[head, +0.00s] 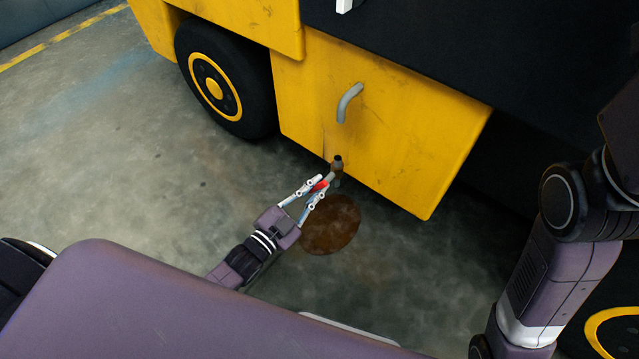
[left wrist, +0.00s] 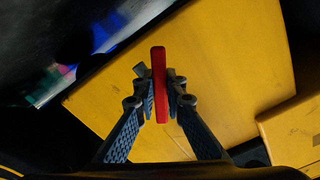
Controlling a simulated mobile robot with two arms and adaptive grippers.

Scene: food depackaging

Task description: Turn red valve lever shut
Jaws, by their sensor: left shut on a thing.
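The red valve lever (head: 320,186) sticks out from a small valve (head: 337,166) low on the yellow panel of a vehicle. My left gripper (head: 318,187) is shut on the lever, with a finger on each side of it. In the left wrist view the red lever (left wrist: 159,84) stands between the two fingertips (left wrist: 160,95), its end reaching past them. The valve body is mostly hidden there. My right arm shows at the right edge of the head view, but its gripper is out of frame.
A grey curved handle (head: 348,102) is on the yellow panel (head: 400,150) above the valve. A black wheel (head: 226,85) stands to the left. A brown puddle (head: 331,226) lies on the floor under the valve. The floor to the left is clear.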

